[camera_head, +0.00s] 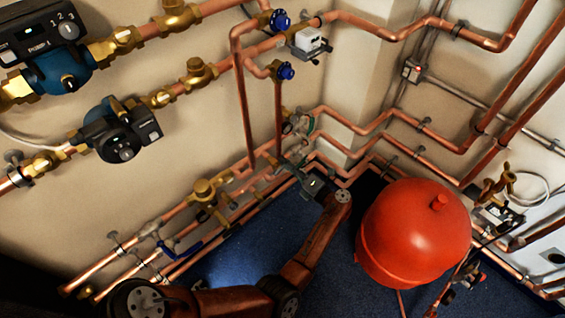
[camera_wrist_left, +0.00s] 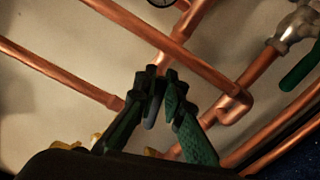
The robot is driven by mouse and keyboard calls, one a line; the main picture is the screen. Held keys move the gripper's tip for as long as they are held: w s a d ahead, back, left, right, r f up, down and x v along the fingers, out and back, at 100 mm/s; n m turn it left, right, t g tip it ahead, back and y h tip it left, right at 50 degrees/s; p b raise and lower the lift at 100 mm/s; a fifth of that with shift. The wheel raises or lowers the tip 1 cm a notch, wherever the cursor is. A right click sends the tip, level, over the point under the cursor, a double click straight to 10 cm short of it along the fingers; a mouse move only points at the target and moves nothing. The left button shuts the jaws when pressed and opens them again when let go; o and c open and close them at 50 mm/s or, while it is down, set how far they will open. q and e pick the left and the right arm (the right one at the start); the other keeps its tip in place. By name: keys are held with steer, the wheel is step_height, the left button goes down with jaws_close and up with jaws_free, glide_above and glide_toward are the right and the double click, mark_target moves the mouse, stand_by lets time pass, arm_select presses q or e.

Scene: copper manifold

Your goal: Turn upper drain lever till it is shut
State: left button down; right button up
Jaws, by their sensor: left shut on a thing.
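My left gripper (camera_head: 292,166) reaches in among the copper pipes low on the wall, near the corner. In the left wrist view its two dark green ribbed fingers (camera_wrist_left: 160,84) are closed together, with a small dark piece (camera_wrist_left: 152,112) between them. The fingers mostly hide this piece; it may be the drain lever, but I cannot tell for sure. A green lever (camera_wrist_left: 300,66) on a grey metal valve shows at the right of the wrist view, apart from the fingers. My right gripper is not in view.
A large red tank (camera_head: 414,234) stands right of my left arm. Copper pipes (camera_head: 243,105) run down and along the wall close around the gripper. A blue lever (camera_head: 190,250) sits on the low pipes at left. Blue floor (camera_head: 245,262) lies below.

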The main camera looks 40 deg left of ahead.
arm_select(q)
steer(key=shift+w+f+m+p, duration=0.1)
steer(key=shift+f+m+p, duration=0.2)
steer(key=shift+m, duration=0.7)
steer(key=shift+f+m+p, duration=0.15)
steer(key=shift+m+p, duration=0.1)
steer(key=shift+m, duration=0.75)
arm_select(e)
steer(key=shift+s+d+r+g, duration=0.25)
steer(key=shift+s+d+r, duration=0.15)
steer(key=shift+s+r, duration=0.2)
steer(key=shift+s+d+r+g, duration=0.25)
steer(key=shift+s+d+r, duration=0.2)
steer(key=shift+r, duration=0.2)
arm_select(q)
steer(key=shift+f, duration=0.1)
steer(key=c, duration=2)
jaws_free()
steer(key=d, duration=0.8)
steer(key=s+d, duration=0.1)
steer(key=d, duration=0.3)
